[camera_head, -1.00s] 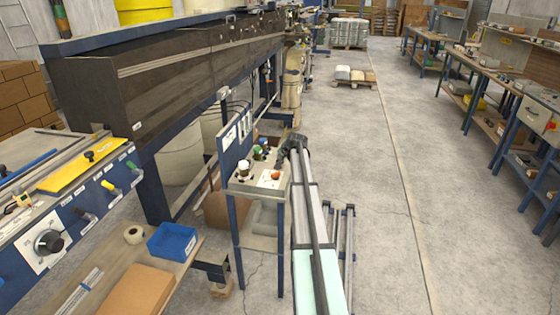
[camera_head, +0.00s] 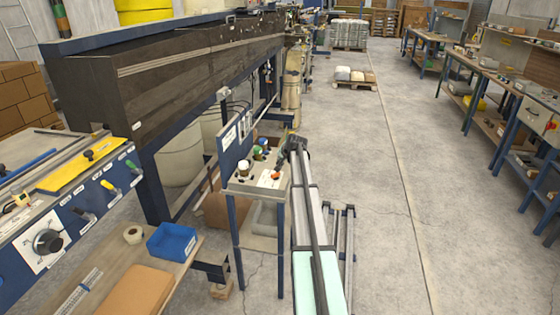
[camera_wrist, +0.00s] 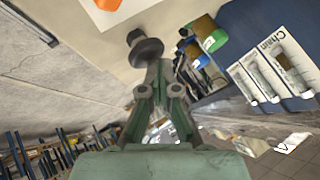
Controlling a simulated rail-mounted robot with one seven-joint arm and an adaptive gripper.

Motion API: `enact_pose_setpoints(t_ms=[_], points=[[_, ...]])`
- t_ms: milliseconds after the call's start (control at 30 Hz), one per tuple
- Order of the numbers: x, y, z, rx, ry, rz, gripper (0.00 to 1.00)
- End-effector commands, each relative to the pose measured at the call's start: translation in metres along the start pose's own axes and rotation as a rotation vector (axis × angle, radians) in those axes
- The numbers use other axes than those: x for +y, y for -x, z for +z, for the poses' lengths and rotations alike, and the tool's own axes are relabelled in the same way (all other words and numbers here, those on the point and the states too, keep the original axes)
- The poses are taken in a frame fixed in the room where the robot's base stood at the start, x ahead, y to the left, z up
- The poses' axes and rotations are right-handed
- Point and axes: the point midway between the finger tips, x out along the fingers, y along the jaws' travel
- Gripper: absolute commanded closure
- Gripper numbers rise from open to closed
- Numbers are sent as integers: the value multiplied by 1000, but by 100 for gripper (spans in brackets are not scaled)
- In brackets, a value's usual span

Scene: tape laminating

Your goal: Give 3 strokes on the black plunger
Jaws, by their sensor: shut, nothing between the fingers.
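The black plunger (camera_wrist: 145,48) is a round dark knob on a short stem, standing out from a pale panel in the wrist view. My gripper (camera_wrist: 160,68) is shut and empty, with its fingertips right at the knob's edge. I cannot tell whether they touch it. In the head view my gripper (camera_head: 284,158) is over the right side of the small control panel (camera_head: 245,185), and I cannot pick out the plunger there.
Clear floor (camera_head: 400,200) lies to the right.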

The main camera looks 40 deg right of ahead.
Motion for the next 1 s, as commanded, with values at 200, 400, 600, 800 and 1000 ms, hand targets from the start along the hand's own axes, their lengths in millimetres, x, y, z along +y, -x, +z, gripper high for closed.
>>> enact_pose_setpoints(t_ms=[200, 400, 600, 800, 1000], points=[[2, -3, 3, -3, 0, 1, 100], [3, -4, 4, -4, 0, 2, 100], [3, -4, 4, -4, 0, 2, 100], [1, -1, 2, -4, 0, 2, 100], [-4, 6, -4, -4, 0, 2, 100]])
